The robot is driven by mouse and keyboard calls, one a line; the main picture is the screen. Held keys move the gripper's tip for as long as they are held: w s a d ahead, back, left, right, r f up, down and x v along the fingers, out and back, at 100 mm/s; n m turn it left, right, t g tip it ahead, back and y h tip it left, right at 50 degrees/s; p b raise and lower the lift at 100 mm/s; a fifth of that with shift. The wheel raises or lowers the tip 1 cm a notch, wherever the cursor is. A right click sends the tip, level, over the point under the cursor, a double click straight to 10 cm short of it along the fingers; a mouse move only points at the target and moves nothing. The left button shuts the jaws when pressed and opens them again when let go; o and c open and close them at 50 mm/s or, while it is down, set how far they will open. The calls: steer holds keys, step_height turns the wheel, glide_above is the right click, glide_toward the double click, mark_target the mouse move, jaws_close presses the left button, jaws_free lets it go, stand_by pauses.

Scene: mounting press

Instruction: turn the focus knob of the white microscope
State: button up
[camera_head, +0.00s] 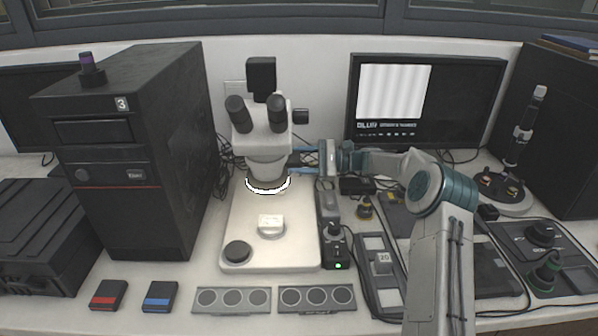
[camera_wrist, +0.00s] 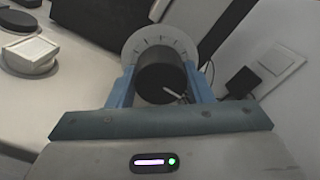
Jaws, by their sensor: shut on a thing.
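The white microscope (camera_head: 268,145) stands upright on its pale base, with twin black eyepieces and a lit ring below its head. Its black focus knob (camera_wrist: 163,76) shows in the wrist view, in front of a pale round dial with tick marks. A thin white mark shows on the knob. My gripper (camera_head: 292,161) reaches in from the right in the head view. Its blue fingers (camera_wrist: 160,88) are shut on the knob, one on each side. In the head view the knob is mostly hidden by the fingers.
A black press cabinet (camera_head: 137,150) stands left of the microscope. A monitor (camera_head: 470,100) stands behind at the right. A small control box (camera_head: 333,250) with a green light lies under my arm. Grey trays (camera_head: 232,308) and red and blue boxes lie in front.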

steer(key=n+b, duration=0.4)
steer(key=shift+f+n+b, duration=0.3)
steer(key=shift+n+b, duration=0.1)
steer(key=n+b, duration=0.5)
steer(key=shift+n, duration=0.3)
steer(key=n+b, duration=0.3)
steer(key=shift+n+g+b, duration=0.4)
steer(key=shift+r+n+b, duration=0.2)
steer(key=shift+n+b, duration=1.45)
steer(key=shift+n, duration=0.55)
steer(key=o, duration=1)
steer(key=d+p, duration=0.1)
steer(key=d, duration=0.6)
steer(key=d+p, duration=0.2)
steer(key=d, duration=0.4)
steer(key=shift+w+d+f, duration=0.1)
steer(key=shift+w+d, duration=0.1)
steer(key=shift+d, duration=0.2)
